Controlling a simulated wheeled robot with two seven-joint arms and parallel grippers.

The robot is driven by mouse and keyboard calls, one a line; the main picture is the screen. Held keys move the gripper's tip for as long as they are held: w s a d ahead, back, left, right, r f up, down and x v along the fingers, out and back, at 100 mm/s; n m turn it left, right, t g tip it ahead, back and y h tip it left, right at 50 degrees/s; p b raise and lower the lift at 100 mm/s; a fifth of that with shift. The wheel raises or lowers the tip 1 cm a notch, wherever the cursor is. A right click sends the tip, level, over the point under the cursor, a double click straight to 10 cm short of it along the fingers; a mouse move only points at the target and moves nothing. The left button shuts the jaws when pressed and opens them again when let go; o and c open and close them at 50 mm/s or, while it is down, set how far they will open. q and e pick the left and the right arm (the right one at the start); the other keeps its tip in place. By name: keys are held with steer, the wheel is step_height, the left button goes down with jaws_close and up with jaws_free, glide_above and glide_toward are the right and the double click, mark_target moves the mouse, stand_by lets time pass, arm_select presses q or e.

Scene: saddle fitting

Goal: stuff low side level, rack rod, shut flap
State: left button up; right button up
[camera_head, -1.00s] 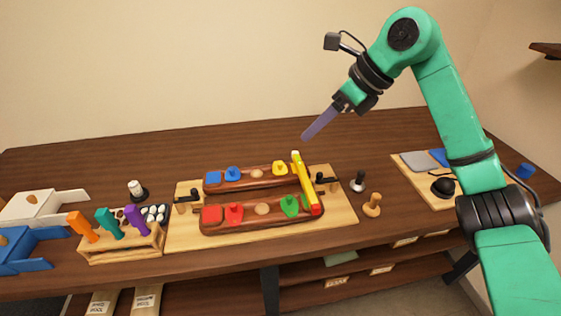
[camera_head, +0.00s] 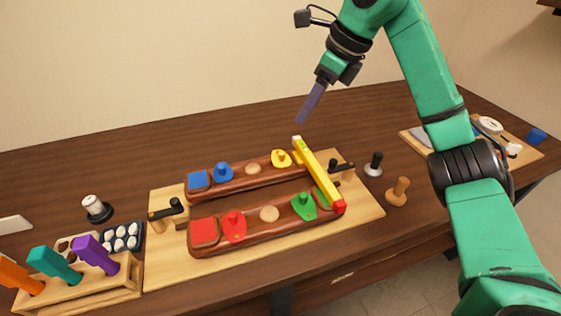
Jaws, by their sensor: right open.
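My right gripper (camera_head: 302,118) hangs in the air beyond the work board, open and empty, its purple fingers pointing down. A yellow level (camera_head: 318,173) with a red near end lies across the right ends of two dark wooden rails, the far rail (camera_head: 248,181) and the near rail (camera_head: 270,230). A wooden rack (camera_head: 95,290) at the lower left holds tools with orange (camera_head: 18,277), teal (camera_head: 52,264) and purple (camera_head: 95,254) handles. I cannot make out a flap; a white edge (camera_head: 14,225) shows at the far left. My left gripper is out of view.
The rails sit on a pale board (camera_head: 168,258) with black-handled clamps (camera_head: 165,212) at its ends. A dark tray (camera_head: 122,238) of white pieces stands behind the rack. Posts with black (camera_head: 374,164) and wooden (camera_head: 398,191) knobs stand right. The table behind is clear.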

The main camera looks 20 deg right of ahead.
mark_target(282, 152)
steer(key=x, duration=1.5)
steer(key=shift+w+f+p, duration=0.1)
steer(key=shift+f+p, duration=0.1)
steer(key=shift+p, duration=0.2)
jaws_close()
